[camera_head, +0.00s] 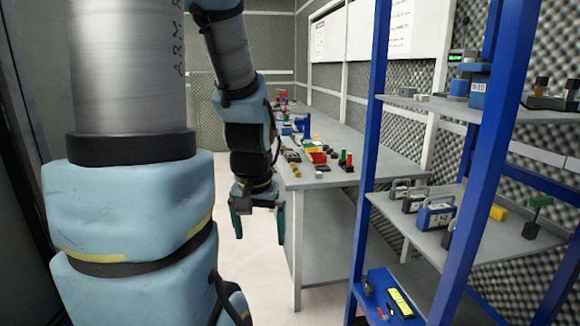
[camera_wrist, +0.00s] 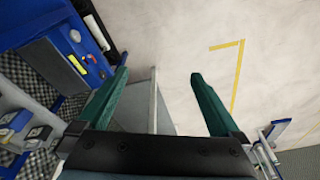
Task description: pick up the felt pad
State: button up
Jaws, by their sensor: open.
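I cannot pick out the felt pad for certain in either view. My gripper (camera_head: 260,238) hangs fingers down in front of the workbench's near left end, well above the pale floor. In the wrist view its two green fingers (camera_wrist: 159,75) are spread wide, with nothing between them but floor and a thin grey bar behind. Small things on the bench and shelves are too small or partly hidden to name as the pad.
A long grey workbench (camera_head: 335,235) along the right wall carries many small coloured items. A blue-framed shelf rack (camera_head: 485,130) stands nearer, with labelled blocks (camera_head: 437,214) on its middle shelf. A blue surface (camera_head: 373,278) lies low. Yellow tape (camera_wrist: 238,80) marks open floor.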

aim_at(459, 87)
jog(key=z, duration=2.75)
jog(key=k+j+u, duration=0.2)
jog(key=j, duration=0.35)
jog(key=j+u, duration=0.2)
jog(key=j, duration=0.35)
